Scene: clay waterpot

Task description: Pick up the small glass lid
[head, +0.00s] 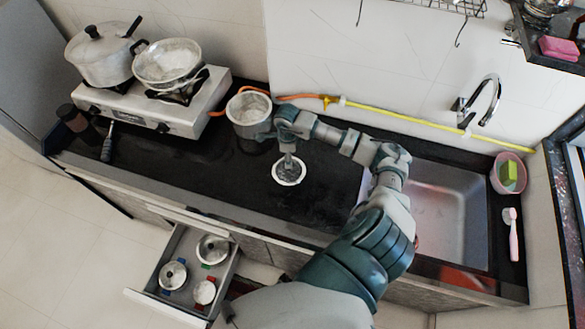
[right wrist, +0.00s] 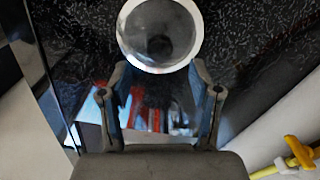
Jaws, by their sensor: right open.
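The small glass lid (head: 289,178) has a white rim and lies on the black countertop, left of the sink. My right gripper (head: 288,152) is directly above it and points down, partly covering its far side. In the right wrist view the lid (right wrist: 150,45) shows as a round glass disc with a pale rim and a dark centre. It sits just beyond the open fingers (right wrist: 160,78), with nothing held between them. I cannot tell from these views whether the fingertips touch the lid. My left gripper is not in view.
A metal pot (head: 249,113) stands close behind my right gripper. A stove (head: 150,110) with a pot and a pan is at the left. A yellow-orange hose (head: 400,116) runs along the wall to the sink (head: 450,215). An open drawer (head: 185,245) holds several lidded pots.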

